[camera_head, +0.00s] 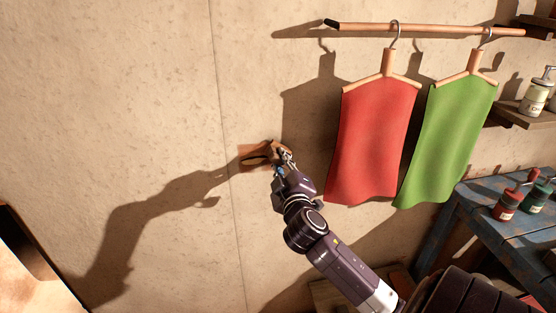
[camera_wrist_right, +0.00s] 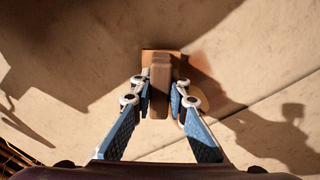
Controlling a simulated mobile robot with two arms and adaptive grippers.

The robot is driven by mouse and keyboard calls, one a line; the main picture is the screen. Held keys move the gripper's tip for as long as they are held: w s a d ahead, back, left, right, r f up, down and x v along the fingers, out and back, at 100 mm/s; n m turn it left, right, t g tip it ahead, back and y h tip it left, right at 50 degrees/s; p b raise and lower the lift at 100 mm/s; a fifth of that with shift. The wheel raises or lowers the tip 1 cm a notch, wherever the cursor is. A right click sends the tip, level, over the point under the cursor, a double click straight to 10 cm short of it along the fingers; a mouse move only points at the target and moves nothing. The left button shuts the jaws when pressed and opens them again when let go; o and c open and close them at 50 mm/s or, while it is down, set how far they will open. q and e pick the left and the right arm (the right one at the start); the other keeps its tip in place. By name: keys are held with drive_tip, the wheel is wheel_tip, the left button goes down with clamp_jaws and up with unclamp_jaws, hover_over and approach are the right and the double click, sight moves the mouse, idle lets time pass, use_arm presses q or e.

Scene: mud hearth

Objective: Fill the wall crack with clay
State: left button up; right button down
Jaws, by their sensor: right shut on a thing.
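My right gripper (camera_head: 280,162) is at the plain beige wall, its fingers closed around a brown block-like piece (camera_wrist_right: 160,80). I cannot tell whether this piece is clay or a tool's handle. Its far end overlaps a flat reddish-brown patch (camera_head: 246,152) on the wall; the patch also shows in the wrist view (camera_wrist_right: 147,56). Whether they touch is unclear. A dark curved shape shows at the patch in the head view, partly hidden by the gripper. No open crack can be made out. My left gripper is out of view.
A red cloth (camera_head: 372,140) and a green cloth (camera_head: 447,142) hang from a wooden rod (camera_head: 430,29) right of my gripper. A blue table (camera_head: 485,213) with small jars (camera_head: 508,205) stands at the right. The wall left of the patch is bare.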

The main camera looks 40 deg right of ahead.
sight(282, 164)
drive_tip(key=shift+p+v, duration=0.3)
drive_tip(key=shift+v, duration=2.8)
drive_tip(key=shift+v, duration=1.45)
